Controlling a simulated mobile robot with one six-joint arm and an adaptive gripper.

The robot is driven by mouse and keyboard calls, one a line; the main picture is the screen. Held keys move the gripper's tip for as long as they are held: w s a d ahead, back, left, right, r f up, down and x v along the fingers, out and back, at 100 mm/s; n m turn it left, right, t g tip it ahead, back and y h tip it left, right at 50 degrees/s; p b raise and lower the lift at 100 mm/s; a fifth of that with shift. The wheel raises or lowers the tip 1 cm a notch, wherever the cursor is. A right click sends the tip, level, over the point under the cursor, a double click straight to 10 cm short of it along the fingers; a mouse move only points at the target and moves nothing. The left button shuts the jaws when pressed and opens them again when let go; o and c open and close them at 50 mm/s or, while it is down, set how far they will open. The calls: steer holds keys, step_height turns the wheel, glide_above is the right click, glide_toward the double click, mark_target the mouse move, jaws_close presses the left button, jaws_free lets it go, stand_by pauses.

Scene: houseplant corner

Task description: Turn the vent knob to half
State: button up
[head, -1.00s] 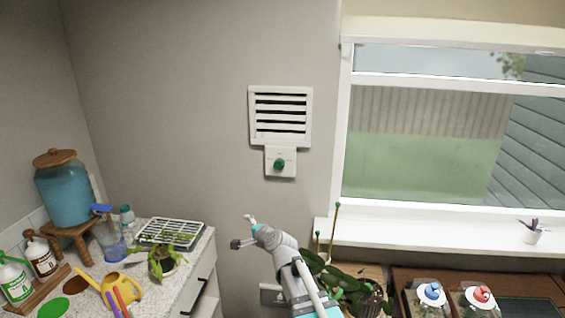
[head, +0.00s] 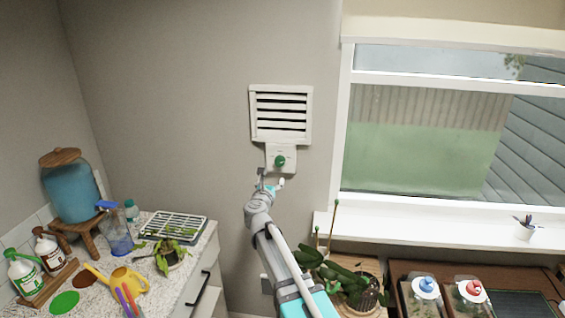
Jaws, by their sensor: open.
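The vent (head: 281,115) is a white slatted panel on the grey wall, left of the window. Its green knob (head: 280,161) sits on a small white plate (head: 291,154) just under the slats. The knob's exact setting is too small to read. My gripper (head: 271,176) is open just below the knob, with its fingers spread and pointing up toward it. Nothing is between the fingers. The fingertips look close to the plate's lower edge; I cannot tell whether they touch it.
A window (head: 430,130) with a white sill (head: 420,228) is at the right. A leafy plant (head: 340,283) stands below my arm's right side. At the left, a speckled counter (head: 200,262) holds a blue dispenser (head: 72,190), bottles and a yellow watering can (head: 128,282). The wall around the vent is clear.

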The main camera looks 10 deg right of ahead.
mark_target(280, 163)
steer(key=shift+w, duration=0.1)
stand_by(0.3)
steer(key=x, duration=1.3)
steer(key=shift+w+d+f, duration=0.1)
steer(key=shift+w+d, duration=0.1)
steer(key=shift+w, duration=0.1)
steer(key=c, duration=1)
steer(key=shift+d, duration=0.1)
steer(key=shift+c, duration=0.9)
